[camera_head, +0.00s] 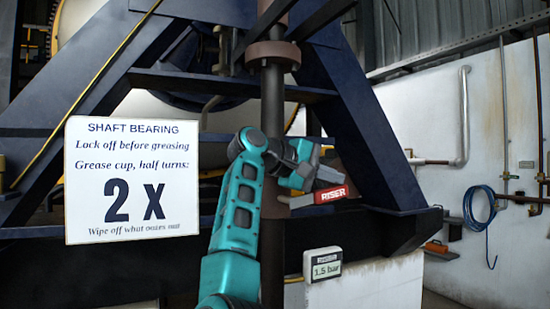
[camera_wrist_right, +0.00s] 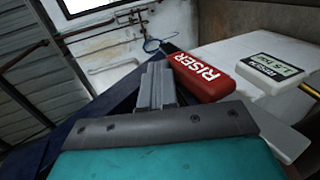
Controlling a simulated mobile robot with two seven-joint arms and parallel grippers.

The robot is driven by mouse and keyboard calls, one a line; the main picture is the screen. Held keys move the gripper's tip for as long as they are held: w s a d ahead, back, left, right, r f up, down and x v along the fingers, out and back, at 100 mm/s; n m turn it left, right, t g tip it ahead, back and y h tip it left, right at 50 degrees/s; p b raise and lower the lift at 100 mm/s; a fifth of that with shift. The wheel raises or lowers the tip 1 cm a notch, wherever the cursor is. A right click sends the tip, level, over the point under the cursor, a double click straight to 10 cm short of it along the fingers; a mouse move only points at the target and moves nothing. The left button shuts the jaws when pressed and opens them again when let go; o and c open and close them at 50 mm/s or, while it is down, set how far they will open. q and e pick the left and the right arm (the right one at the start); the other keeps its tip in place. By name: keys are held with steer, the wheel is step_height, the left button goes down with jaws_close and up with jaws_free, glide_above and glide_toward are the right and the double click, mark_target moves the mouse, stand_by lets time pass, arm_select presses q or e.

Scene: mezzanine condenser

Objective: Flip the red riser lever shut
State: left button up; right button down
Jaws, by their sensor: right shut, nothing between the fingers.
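The red lever marked RISER (camera_head: 331,194) sticks out to the right of the dark vertical riser pipe (camera_head: 273,95), nearly level and across it. In the right wrist view the lever (camera_wrist_right: 202,77) lies just right of my fingers. My right gripper (camera_head: 318,158) is shut and empty, close above the lever in the head view. In the right wrist view its fingertips (camera_wrist_right: 157,72) are together beside the lever; I cannot tell whether they touch it. The valve body at the lever's root is partly hidden by my gripper. My left gripper is not in view.
A white shaft bearing sign (camera_head: 131,181) stands at the left. A gauge reading 1.5 bar (camera_head: 323,265) sits below the lever. Dark blue steel braces (camera_head: 375,145) rise behind. A blue hose (camera_head: 480,207) hangs on the white wall at the right.

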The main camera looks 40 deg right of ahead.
steer(key=shift+d+f+y, duration=0.25)
steer(key=shift+f+y, duration=0.1)
steer(key=shift+y, duration=0.15)
stand_by(0.3)
steer(key=v, duration=1.2)
steer(key=shift+a+r+p, duration=0.25)
steer(key=shift+a+p, duration=0.1)
steer(key=shift+a, duration=0.05)
steer(key=shift+s, duration=0.15)
